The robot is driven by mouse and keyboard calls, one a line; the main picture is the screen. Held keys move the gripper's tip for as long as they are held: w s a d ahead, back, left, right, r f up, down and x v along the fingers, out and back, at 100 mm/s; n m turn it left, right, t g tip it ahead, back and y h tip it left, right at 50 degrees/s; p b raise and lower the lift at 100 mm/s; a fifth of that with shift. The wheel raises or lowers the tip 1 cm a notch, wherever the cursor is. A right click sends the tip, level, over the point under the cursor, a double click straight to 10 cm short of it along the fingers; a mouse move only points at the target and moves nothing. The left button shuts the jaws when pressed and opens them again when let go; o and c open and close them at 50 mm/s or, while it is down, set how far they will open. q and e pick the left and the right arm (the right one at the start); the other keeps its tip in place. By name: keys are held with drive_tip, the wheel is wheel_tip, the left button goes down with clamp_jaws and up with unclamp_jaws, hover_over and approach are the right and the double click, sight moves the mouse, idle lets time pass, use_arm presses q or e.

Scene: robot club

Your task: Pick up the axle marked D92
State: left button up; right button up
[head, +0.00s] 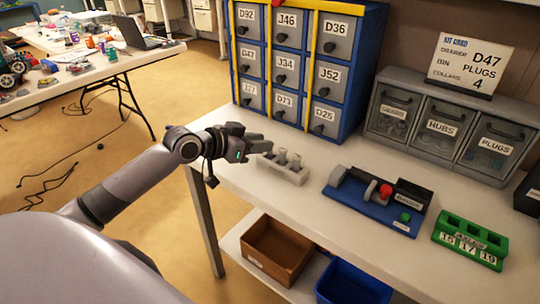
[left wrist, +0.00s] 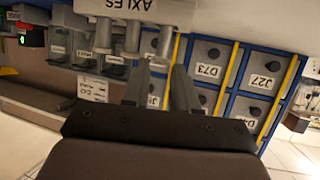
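The axle rack (head: 283,174) is a light grey block on the white table, with three short grey axles (head: 281,156) standing in it. In the left wrist view the rack (left wrist: 132,8) shows upside down with the label "AXLES", and its axles (left wrist: 132,36) hang toward my fingers. No D92 mark is readable on any axle. A drawer (head: 249,18) at the cabinet's top left reads D92. My left gripper (head: 262,143) is just left of and behind the rack; in the wrist view its fingers (left wrist: 160,88) are apart with nothing between them. My right gripper is not in view.
The blue drawer cabinet (head: 384,25) stands behind the rack. Grey bins (head: 438,123) stand at the back right under a kit card (head: 470,62) reading D47. A blue fixture (head: 376,203) and a green block (head: 470,242) are to the right. Table is clear in front.

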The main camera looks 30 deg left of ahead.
sight(270, 153)
use_arm(q)
drive_tip(key=b+x, duration=0.1)
drive_tip(key=x, duration=0.2)
drive_tip(key=shift+f+b, duration=0.3)
drive_tip(key=shift+b, duration=0.1)
drive_tip(key=shift+w+d, duration=0.15)
drive_tip(key=shift+w, duration=0.25)
drive_tip(key=shift+c, duration=0.3)
clamp_jaws()
